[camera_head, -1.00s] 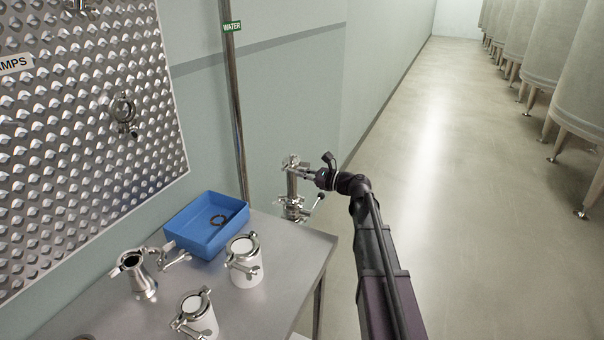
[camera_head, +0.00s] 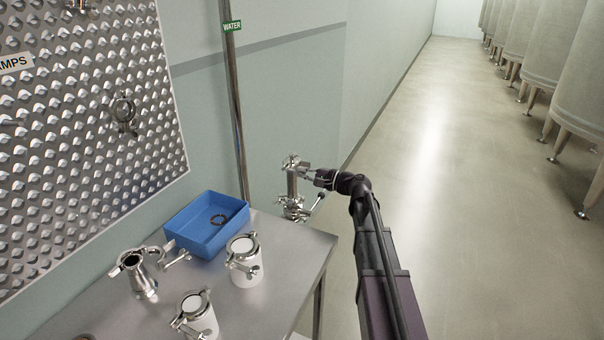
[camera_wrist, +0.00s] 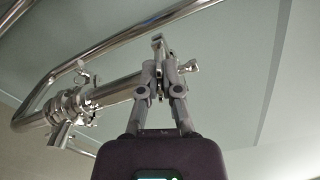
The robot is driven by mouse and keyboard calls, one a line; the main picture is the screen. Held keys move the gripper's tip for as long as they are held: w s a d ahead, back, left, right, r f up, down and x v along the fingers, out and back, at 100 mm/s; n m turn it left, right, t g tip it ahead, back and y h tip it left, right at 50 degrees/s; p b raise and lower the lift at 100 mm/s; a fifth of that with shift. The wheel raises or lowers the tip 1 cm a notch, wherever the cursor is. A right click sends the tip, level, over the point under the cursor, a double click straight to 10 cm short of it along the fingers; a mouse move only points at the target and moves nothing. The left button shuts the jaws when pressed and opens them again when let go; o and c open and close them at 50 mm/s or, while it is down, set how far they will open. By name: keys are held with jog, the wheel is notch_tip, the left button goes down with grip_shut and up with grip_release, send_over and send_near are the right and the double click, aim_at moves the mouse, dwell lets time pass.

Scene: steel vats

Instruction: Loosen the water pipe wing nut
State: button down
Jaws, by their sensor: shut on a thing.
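The steel water pipe (camera_head: 237,110) runs down the wall under a green WATER label (camera_head: 232,26). A short steel pipe outlet (camera_head: 292,187) stands beyond the table's far corner, and also shows in the wrist view (camera_wrist: 122,91). My gripper (camera_head: 305,170) reaches its upper end from the right. In the wrist view my gripper (camera_wrist: 159,62) has both fingers closed around the clamp hardware at the pipe end. The wing nut (camera_wrist: 189,67) shows just right of the fingers; its part between them is hidden.
A lower clamp (camera_head: 294,208) sits on the outlet. The steel table (camera_head: 285,265) carries a blue bin (camera_head: 190,238) with a dark ring in it, and several steel and white fittings. Open floor lies to the right, with vats (camera_head: 540,70) beyond.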

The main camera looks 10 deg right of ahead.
jog(key=shift+n, duration=0.7)
jog(key=c, duration=0.8)
grip_release()
jog(key=shift+v, duration=5.95)
